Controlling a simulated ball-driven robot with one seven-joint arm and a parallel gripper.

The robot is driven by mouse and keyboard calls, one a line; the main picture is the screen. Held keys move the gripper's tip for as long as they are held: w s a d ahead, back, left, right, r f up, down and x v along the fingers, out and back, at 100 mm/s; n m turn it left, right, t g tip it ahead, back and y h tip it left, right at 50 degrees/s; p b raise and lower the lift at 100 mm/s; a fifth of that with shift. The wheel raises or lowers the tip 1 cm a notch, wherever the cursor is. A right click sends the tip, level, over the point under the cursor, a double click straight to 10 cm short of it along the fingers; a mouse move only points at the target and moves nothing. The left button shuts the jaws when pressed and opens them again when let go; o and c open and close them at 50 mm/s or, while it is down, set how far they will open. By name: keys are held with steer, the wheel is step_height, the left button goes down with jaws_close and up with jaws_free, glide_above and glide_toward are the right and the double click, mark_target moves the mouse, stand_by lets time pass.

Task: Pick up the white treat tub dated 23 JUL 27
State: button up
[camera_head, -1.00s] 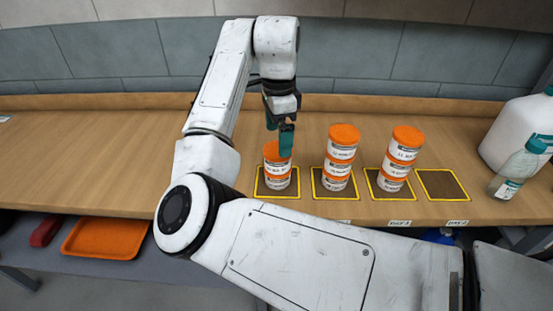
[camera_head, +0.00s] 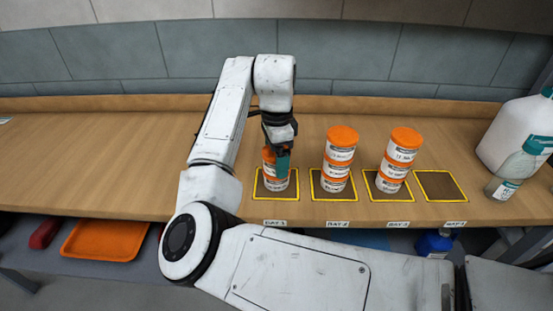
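White tubs with orange lids stand in stacks on yellow-edged dark mats on the wooden counter. The left stack (camera_head: 275,184) is the shortest; my gripper (camera_head: 276,165) is down at its top, its teal fingers overlapping the upper tub. Whether the fingers are open or closed on it cannot be seen from this side. The middle stack (camera_head: 338,168) and right stack (camera_head: 396,168) are taller and upright. Labels carry dark print, too small to read, so I cannot tell which tub is dated 23 JUL 27.
The mat at the right (camera_head: 440,186) is empty. A large white jug (camera_head: 512,128) and a clear bottle with teal cap (camera_head: 512,175) stand at the right end. An orange tray (camera_head: 104,240) lies on the shelf below. The counter's left part is clear.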

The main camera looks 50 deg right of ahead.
steer(key=c, duration=0.8)
steer(key=shift+r, duration=0.1)
